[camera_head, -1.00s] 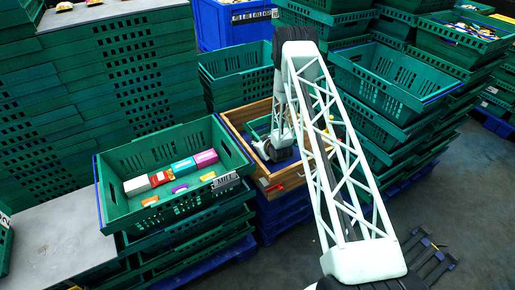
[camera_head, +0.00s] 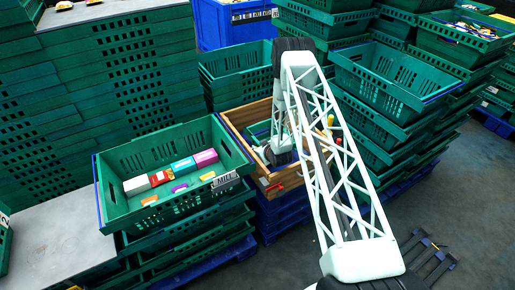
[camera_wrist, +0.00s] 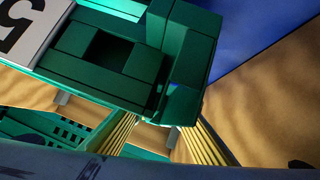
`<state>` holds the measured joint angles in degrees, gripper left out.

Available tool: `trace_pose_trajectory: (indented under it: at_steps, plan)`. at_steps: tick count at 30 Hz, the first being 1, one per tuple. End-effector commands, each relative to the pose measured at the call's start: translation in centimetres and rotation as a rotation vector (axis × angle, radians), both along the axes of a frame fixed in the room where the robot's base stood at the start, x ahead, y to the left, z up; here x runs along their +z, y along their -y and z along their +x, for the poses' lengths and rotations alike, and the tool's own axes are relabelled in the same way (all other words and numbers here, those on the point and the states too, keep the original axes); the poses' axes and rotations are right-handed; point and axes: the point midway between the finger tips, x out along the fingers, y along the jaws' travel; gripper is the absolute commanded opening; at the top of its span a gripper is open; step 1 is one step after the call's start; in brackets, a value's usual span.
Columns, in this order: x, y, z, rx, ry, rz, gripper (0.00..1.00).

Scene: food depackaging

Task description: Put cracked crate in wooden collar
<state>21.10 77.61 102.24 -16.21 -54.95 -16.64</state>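The wooden collar (camera_head: 234,126) stands on blue pallets in the middle of the head view. A green crate (camera_head: 259,130) sits inside it, mostly hidden by my arm; I cannot make out a crack. In the wrist view the crate's corner (camera_wrist: 105,55) is close, with a white label bearing a 5. The collar's bare wood (camera_wrist: 285,100) shows beside and beyond it. My gripper (camera_wrist: 160,124) shows two ribbed yellow fingers, spread apart below the crate's corner, with wood visible between them. Their tips are partly hidden, so contact with the crate is unclear.
A green crate (camera_head: 125,160) with packaged food tops a stack just left of the collar. Tall green crate stacks stand at left and right, and a blue bin (camera_head: 222,30) at the back. A grey table (camera_head: 55,235) is at lower left.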

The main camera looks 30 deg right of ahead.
Motion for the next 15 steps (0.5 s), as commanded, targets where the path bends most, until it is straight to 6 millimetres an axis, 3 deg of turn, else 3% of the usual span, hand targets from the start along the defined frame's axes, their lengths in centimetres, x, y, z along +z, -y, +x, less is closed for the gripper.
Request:
trace_pose_trajectory:
  at_steps: [5, 15]
  plan:
    - [0.02, -0.01, 0.0, 0.0, 0.0, 0.0, 0.26]
    - [0.07, 0.0, 0.0, 0.0, 0.0, 0.0, 0.26]
